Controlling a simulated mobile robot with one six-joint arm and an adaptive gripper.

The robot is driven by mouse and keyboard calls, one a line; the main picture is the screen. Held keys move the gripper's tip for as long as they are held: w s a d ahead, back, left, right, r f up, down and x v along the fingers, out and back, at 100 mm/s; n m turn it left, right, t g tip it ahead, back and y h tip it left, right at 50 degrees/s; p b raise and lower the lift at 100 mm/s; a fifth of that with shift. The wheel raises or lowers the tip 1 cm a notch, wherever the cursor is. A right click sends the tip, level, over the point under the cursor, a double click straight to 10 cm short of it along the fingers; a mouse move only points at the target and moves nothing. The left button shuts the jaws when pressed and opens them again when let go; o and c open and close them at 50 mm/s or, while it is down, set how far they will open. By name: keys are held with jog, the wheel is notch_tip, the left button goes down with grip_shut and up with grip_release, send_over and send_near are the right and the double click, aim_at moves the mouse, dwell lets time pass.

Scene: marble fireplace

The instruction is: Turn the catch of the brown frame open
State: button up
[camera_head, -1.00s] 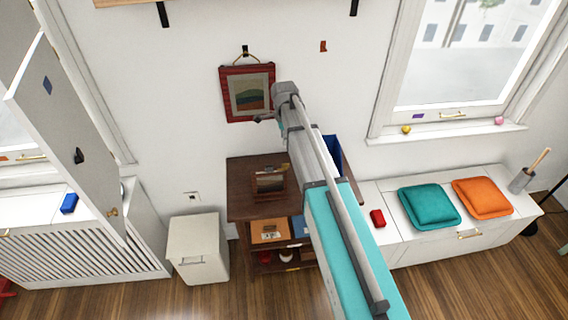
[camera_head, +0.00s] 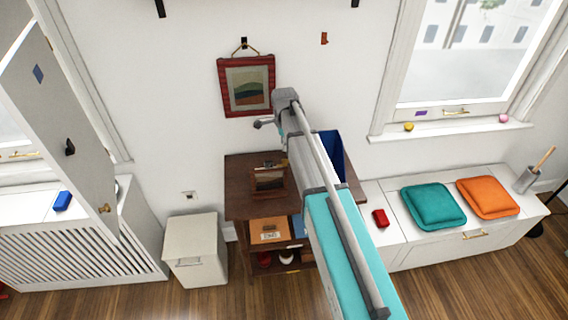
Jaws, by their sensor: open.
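The brown frame (camera_head: 269,180) stands upright on top of the dark wooden cabinet, left of my arm. Small metallic detail shows near its top edge, too small to tell whether it is the catch or how it is turned. My gripper (camera_head: 260,123) shows as a small grey shape left of my arm's upper end, in front of the wall and above the brown frame in the picture. It is open, with nothing seen in it. My arm hides part of the cabinet top.
A red-framed picture (camera_head: 247,86) hangs on the wall behind my gripper. A blue bin (camera_head: 331,152) stands right of my arm on the cabinet (camera_head: 240,205). A red block (camera_head: 381,218) and cushions lie on the white bench (camera_head: 405,252). A white bin (camera_head: 194,246) stands left.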

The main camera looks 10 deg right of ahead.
aim_at(283, 162)
jog(key=shift+f+b, duration=3.7)
jog(key=shift+f, duration=0.3)
grip_shut()
